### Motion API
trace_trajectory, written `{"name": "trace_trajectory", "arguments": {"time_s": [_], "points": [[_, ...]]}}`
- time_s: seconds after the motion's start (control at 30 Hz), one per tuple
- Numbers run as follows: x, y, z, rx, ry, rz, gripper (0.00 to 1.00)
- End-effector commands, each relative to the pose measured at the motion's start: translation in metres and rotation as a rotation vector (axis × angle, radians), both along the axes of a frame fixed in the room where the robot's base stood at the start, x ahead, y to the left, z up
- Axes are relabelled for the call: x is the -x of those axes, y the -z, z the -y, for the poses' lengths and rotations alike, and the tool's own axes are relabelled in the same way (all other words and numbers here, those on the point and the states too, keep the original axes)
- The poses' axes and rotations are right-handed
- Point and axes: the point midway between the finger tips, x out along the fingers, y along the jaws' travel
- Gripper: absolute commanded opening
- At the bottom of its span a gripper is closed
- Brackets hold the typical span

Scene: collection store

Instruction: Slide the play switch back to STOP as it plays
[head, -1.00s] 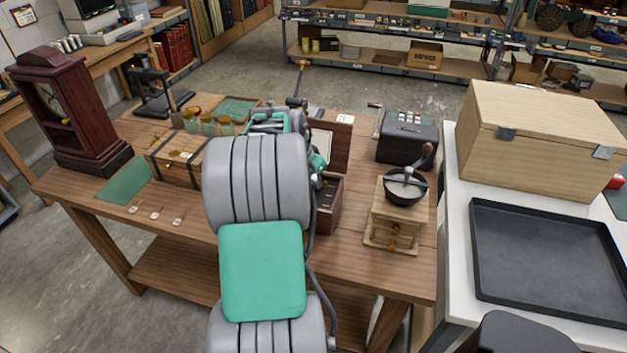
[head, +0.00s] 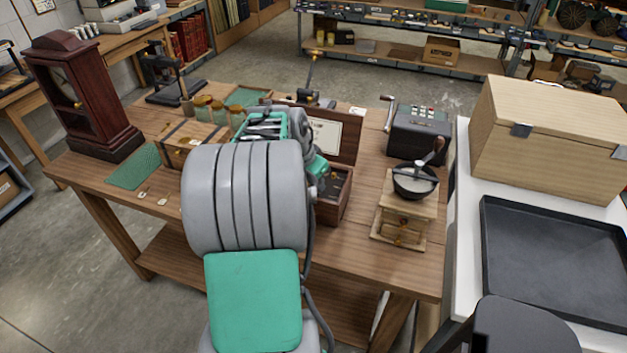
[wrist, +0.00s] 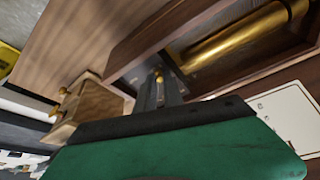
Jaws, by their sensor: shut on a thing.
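The music box (head: 334,206) is a dark wooden case on the table, its lid (head: 345,146) raised with a white card inside. In the wrist view its open case (wrist: 140,38) shows a brass cylinder (wrist: 235,38). A small brass knob, apparently the play switch (wrist: 158,78), stands at the case edge. My gripper (wrist: 160,90) is shut on this knob, its dark fingers covering part of it. In the head view my arm hides the jaws and the switch. No STOP marking is readable.
A coffee mill (head: 402,215) stands close right of the music box, with a crank machine (head: 418,132) behind. A wooden chest (head: 190,155) with jars is left, near a tall clock (head: 85,100). A black tray (head: 560,260) lies on the white table.

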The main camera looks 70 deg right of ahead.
Motion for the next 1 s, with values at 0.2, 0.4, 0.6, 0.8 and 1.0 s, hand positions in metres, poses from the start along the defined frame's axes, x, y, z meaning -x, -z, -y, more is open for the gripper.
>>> {"name": "trace_trajectory", "arguments": {"time_s": [0.2,0.4,0.6,0.8,1.0], "points": [[0.000,0.001,-0.003,-0.007,0.000,-0.002,0.25],[0.000,0.001,-0.002,-0.006,0.000,-0.003,0.33],[-0.001,-0.003,-0.003,-0.004,-0.001,-0.002,0.33],[-0.007,-0.037,-0.017,0.000,-0.003,0.000,0.33],[-0.010,-0.067,-0.029,-0.004,-0.002,-0.002,0.33]]}}
